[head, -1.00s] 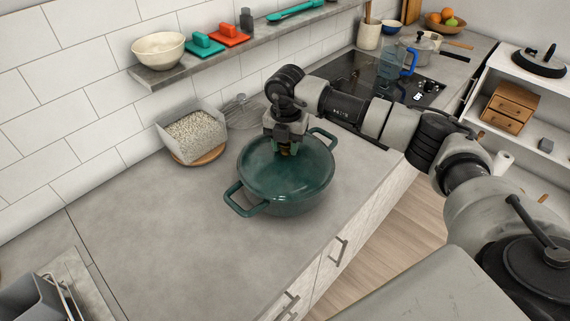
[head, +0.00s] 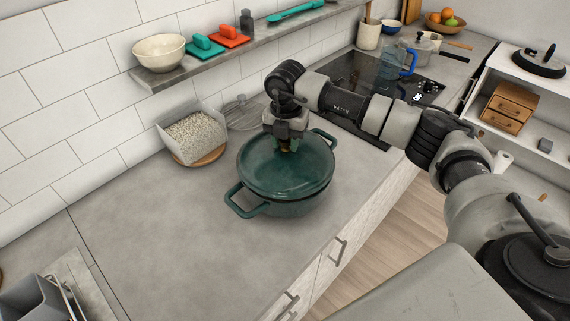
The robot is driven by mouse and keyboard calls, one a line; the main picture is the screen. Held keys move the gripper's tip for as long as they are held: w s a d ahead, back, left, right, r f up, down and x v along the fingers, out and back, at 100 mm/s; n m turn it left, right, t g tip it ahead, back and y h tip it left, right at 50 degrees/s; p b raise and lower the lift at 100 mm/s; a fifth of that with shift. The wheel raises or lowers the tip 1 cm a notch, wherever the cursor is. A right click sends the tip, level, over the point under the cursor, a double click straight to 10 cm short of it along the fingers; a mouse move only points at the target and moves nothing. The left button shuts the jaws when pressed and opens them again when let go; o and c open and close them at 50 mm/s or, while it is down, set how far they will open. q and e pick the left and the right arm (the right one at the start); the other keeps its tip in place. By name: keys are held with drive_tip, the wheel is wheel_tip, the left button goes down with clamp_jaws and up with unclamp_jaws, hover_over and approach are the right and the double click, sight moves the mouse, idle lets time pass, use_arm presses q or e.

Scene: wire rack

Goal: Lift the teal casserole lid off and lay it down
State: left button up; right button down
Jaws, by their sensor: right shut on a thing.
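The teal casserole lid (head: 270,169) is a round, glossy dome over the teal casserole pot (head: 292,209), which stands on the grey counter with a loop handle on each side. My right gripper (head: 288,148) points down from above and is shut on the lid's knob, which the fingers mostly hide. The lid is over the pot's mouth, and its rim looks slightly above the pot's rim. I cannot tell how wide any gap is. My left gripper is not in view.
The counter (head: 170,235) left of the pot is clear. A black cooktop (head: 350,82) lies at the back right, under my right arm.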

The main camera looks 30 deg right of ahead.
drive_tip(key=shift+r, duration=0.4)
drive_tip(key=shift+r+p, duration=1.6)
drive_tip(key=shift+r, duration=0.85)
drive_tip(key=shift+f, duration=0.15)
